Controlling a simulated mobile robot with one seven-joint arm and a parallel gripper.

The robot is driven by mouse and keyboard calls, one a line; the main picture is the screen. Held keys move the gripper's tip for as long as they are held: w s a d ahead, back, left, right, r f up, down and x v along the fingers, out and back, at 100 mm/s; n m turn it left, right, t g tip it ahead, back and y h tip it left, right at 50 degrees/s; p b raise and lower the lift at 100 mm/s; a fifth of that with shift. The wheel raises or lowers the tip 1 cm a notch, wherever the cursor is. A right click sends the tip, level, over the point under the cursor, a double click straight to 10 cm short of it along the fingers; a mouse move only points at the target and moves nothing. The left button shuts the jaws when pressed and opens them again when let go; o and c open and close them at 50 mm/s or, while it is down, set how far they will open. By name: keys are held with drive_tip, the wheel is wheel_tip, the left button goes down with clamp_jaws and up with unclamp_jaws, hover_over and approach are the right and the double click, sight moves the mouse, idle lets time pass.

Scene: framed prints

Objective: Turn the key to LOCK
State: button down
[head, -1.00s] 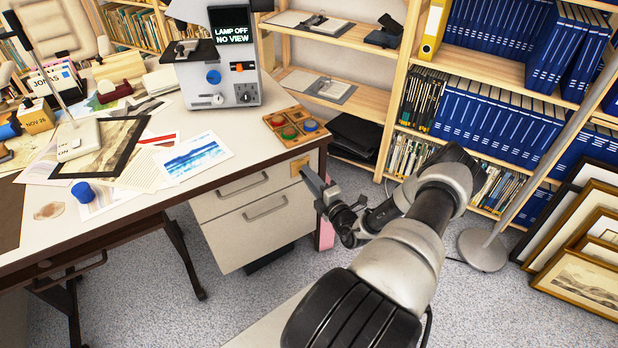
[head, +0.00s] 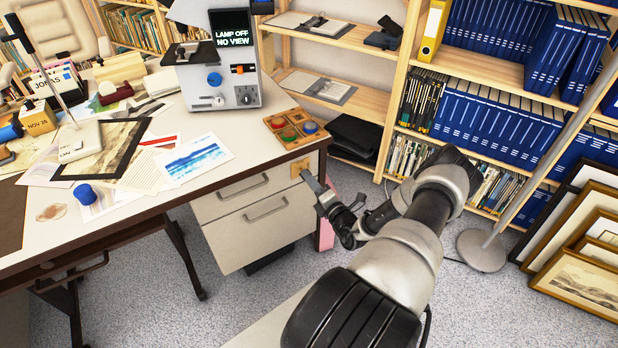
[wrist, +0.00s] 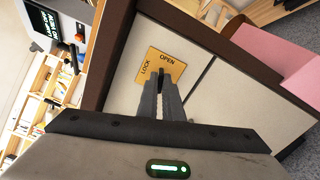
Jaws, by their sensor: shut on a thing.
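The lock plate (wrist: 158,64) is a yellow-orange square on the desk's drawer front in the wrist view, marked OPEN and LOCK. In the head view the lock plate (head: 299,168) shows at the upper right of the drawers (head: 250,200). My gripper (wrist: 160,80) has its fingers together at the plate's middle, shut on the key (wrist: 161,72). Only a small dark part of the key shows between the fingertips, so its angle is hard to tell. In the head view my gripper (head: 310,178) reaches the drawer front from the right.
The desk top (head: 240,150) overhangs the drawers just above the lock. A pink object (head: 327,228) stands beside the cabinet on the right. A tray of coloured pieces (head: 296,127) sits on the desk corner. Shelves of blue binders (head: 490,112) stand behind my arm.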

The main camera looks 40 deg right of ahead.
drive_tip(key=shift+n+p, duration=1.6)
drive_tip(key=shift+n, duration=5.5)
drive_tip(key=c, duration=1.9)
unclamp_jaws()
